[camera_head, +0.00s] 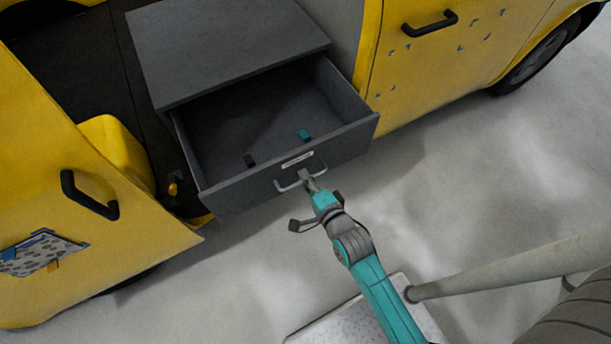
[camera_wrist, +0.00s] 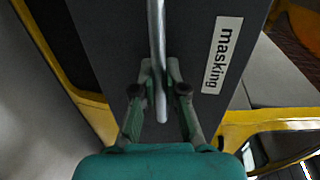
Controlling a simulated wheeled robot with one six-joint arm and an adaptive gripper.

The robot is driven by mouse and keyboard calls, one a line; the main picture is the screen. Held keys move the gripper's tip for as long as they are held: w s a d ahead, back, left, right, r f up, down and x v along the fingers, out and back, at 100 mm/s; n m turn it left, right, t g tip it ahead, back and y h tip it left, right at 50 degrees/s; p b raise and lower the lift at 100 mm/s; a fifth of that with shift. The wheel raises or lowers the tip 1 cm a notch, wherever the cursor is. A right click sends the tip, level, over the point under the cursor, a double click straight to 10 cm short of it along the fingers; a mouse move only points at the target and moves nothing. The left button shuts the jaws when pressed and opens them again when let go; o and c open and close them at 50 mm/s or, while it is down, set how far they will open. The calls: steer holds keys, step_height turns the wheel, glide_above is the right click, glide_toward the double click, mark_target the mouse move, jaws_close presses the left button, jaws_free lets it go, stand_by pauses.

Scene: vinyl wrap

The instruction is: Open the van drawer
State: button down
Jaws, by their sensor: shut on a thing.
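The grey van drawer (camera_head: 285,160) is pulled well out of its dark cabinet (camera_head: 225,45), and its inside shows from above. A small black item (camera_head: 249,161) and a small teal item (camera_head: 305,135) show inside near the front. A light metal bar handle (camera_head: 283,185) is on the drawer front under a white label. In the wrist view the label (camera_wrist: 222,55) reads "masking". My gripper (camera_head: 307,178) is at the handle. In the wrist view its fingers (camera_wrist: 160,95) are on either side of the handle bar (camera_wrist: 157,40), shut on it.
The yellow van's open door (camera_head: 85,220) with a black handle stands at the left. The yellow van side (camera_head: 440,60) and a wheel (camera_head: 540,60) are at the right. The pale floor (camera_head: 240,280) in front of the drawer is mostly clear.

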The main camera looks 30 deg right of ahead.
steer(key=c, duration=1.2)
jaws_free()
steer(key=v, duration=1.2)
steer(key=s+r+n, duration=0.4)
steer(key=s+n, duration=0.5)
steer(key=s+r+n, duration=0.5)
steer(key=s+n, duration=0.4)
steer(key=s, duration=0.1)
steer(key=shift+s+a+g, duration=0.2)
steer(key=shift+a+g, duration=0.1)
steer(key=shift+g, duration=0.1)
